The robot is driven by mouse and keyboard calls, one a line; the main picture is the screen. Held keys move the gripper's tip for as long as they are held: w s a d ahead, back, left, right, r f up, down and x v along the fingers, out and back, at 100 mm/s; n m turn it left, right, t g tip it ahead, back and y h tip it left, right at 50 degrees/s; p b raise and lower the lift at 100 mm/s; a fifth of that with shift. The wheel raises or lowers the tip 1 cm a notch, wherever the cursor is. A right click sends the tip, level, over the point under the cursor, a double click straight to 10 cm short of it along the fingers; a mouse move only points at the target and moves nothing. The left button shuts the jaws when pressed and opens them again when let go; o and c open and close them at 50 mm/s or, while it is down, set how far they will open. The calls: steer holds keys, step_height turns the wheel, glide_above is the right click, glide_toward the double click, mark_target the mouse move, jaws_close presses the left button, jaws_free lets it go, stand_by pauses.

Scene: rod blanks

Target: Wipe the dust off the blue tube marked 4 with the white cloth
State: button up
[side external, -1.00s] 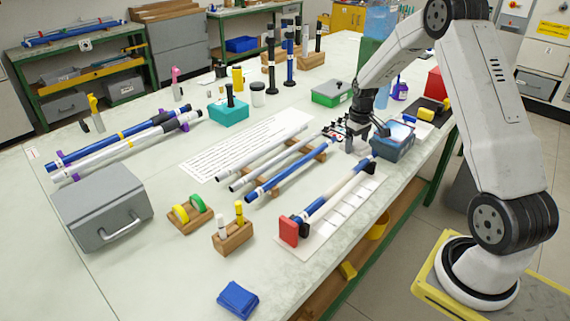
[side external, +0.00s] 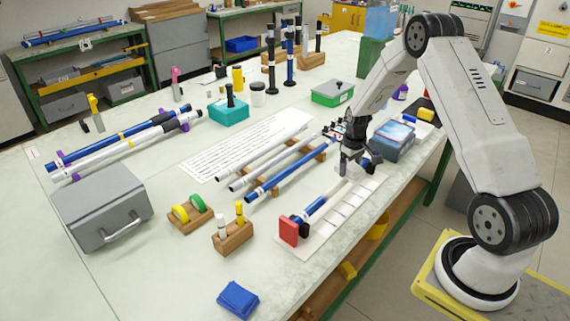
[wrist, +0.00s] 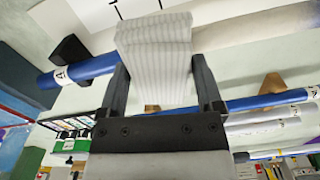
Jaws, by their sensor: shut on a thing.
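My gripper (side external: 350,168) is shut on the white cloth (wrist: 155,55), a folded ribbed pad that sticks out past the fingers in the wrist view. The gripper is at the far part of a blue tube (side external: 316,206) lying in the holder with a red end block. This tube has a long pale, whitish stretch along its middle. In the wrist view the tube's blue end (wrist: 92,68) carries a white label with a dark mark, probably a 4. The cloth hides part of the tube there; I cannot tell whether they touch.
A rack beside it holds two pale tubes and another blue tube (side external: 290,170). The holder has a red end block (side external: 289,230) in front and a black block (wrist: 70,48) behind. A blue box (side external: 393,141) stands close behind the gripper. Open table lies in front, around a blue folded cloth (side external: 238,299).

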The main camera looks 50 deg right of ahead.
mark_target(325, 194)
steer(key=shift+a, duration=6.5)
steer(key=shift+d, duration=7.2)
steer(key=shift+a, duration=6.95)
steer(key=shift+a+r, duration=0.1)
steer(key=shift+a, duration=0.1)
step_height(325, 194, up, 8)
